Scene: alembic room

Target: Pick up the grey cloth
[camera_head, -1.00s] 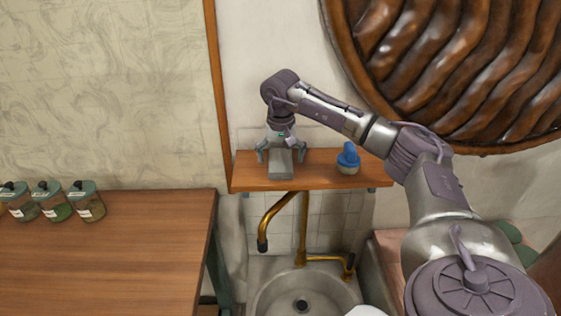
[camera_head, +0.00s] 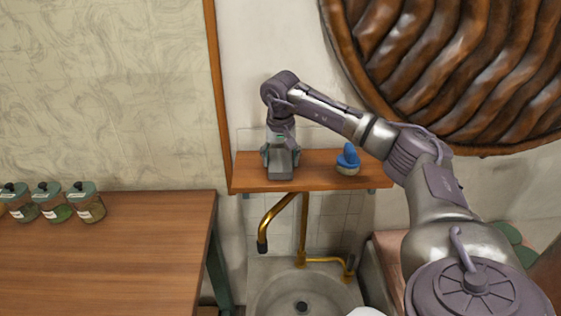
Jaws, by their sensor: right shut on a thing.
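The grey cloth (camera_head: 280,169) is a small folded block on the wooden shelf (camera_head: 318,182) above the sink. My right gripper (camera_head: 280,158) points down over it, with its fingers closed in on the cloth's two sides. It is shut on the cloth, which still appears to be at shelf level. My left gripper is not in view.
A blue-topped brush (camera_head: 348,160) stands on the shelf to the right of the cloth. A brass tap (camera_head: 303,230) and a stone sink (camera_head: 262,296) are below the shelf. A wooden table (camera_head: 110,250) with several jars (camera_head: 85,203) is at left. A large carved brown disc (camera_head: 450,70) hangs on the wall.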

